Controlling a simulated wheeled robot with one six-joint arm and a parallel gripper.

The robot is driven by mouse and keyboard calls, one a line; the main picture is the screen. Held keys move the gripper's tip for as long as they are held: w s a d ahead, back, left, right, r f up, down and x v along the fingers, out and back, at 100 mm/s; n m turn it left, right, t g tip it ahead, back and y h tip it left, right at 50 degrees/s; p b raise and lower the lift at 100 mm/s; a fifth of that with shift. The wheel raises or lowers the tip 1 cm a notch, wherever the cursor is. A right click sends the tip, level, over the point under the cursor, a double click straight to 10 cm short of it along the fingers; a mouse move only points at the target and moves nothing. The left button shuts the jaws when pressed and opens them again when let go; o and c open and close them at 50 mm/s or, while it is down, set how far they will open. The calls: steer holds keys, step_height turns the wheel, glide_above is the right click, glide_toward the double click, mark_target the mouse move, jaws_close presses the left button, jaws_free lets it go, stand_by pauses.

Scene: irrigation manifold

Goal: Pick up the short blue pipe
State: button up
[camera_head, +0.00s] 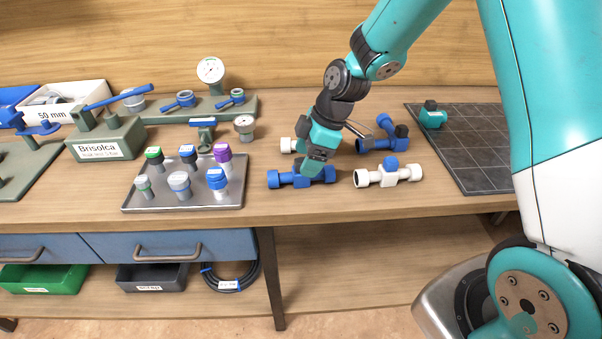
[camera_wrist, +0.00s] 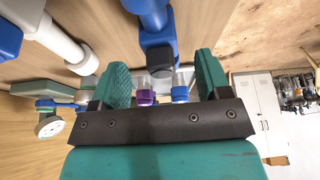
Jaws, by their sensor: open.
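A blue pipe piece (camera_head: 287,179) lies on the bench right of the metal tray. My gripper (camera_head: 314,168) is over its right part in the head view and hides some of it; I cannot tell whether they touch. In the wrist view my gripper (camera_wrist: 163,80) is open, its two green fingers apart. A blue piece with a dark end (camera_wrist: 158,42) shows between and beyond them. Another blue piece with a black end (camera_head: 376,143) lies farther back to the right. I cannot tell for sure which blue piece is the short pipe.
A white pipe with a blue cap (camera_head: 372,178) lies close to the right, and a white piece (camera_head: 288,145) behind my gripper. The metal tray (camera_head: 140,204) holds several capped fittings. A dark tiled mat (camera_head: 465,150) lies at the right.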

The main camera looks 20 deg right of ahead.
steer(key=x, duration=0.4)
steer(key=shift+f+p, duration=0.1)
steer(key=shift+p, duration=0.2)
steer(key=c, duration=1.1)
steer(key=shift+o, duration=0.2)
